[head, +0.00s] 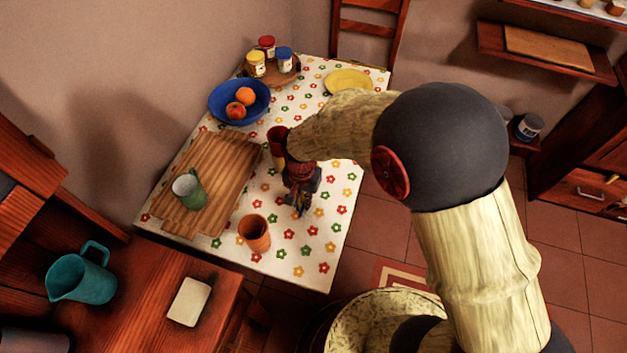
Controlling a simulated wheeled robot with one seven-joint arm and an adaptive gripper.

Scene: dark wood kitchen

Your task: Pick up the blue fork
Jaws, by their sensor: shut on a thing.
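My gripper (301,203) points down at the flowered table, right of the wooden board and behind the orange cup. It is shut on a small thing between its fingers. The fingers are dark and small in the head view, and I cannot make out what the held thing is. I see no blue fork anywhere on the open tablecloth. My arm and gripper hide part of the table's right side. I cannot tell whether the gripper touches the cloth or hangs just above it.
The table (318,236) holds a wooden board (222,160) with a green mug (190,193), an orange cup (254,233), a blue fruit bowl (222,105), several jars (256,64) and a yellow plate (349,81). A teal pitcher (84,276) stands on the counter. The table's front right is clear.

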